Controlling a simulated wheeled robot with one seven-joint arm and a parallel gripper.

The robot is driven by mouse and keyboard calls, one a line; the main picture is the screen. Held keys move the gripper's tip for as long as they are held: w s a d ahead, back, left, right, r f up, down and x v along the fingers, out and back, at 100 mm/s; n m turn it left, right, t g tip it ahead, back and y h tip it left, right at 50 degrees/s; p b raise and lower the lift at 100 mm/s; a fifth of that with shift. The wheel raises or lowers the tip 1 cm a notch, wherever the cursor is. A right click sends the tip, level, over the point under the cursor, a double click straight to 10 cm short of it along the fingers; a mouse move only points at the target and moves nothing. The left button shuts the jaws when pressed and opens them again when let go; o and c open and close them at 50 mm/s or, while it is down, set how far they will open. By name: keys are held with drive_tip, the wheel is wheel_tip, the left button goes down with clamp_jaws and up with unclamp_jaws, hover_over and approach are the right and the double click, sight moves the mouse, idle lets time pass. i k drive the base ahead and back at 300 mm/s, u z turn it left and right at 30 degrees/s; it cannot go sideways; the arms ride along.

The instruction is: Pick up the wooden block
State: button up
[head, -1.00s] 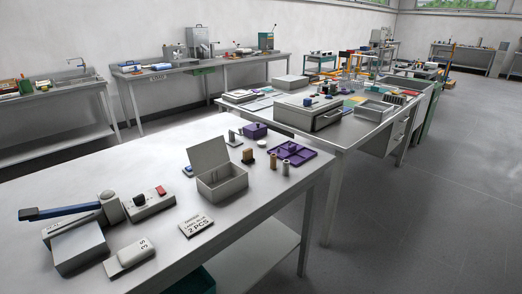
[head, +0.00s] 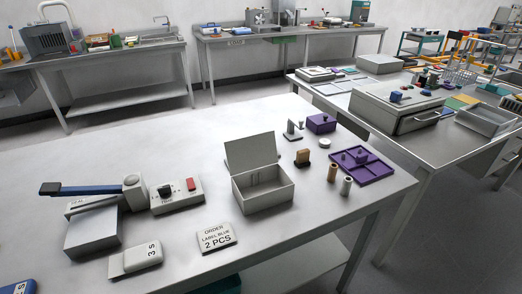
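A small tan block that looks like wood (head: 303,155) stands upright on the grey table (head: 120,160), on or against a dark base. It is to the right of the open grey box (head: 263,192) and left of the purple tray (head: 377,170). My gripper is not in view.
A sealer-like device with a blue lever (head: 95,188), a control box (head: 177,194), a "3 S" block (head: 135,259) and an order sign (head: 216,238) stand at the front left. A purple lidded box (head: 321,123) is behind the block. The table's back left is clear.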

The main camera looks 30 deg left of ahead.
sight(302, 159)
drive_tip(key=u, duration=0.6)
drive_tip(key=i, duration=0.95)
drive_tip(key=u, duration=0.5)
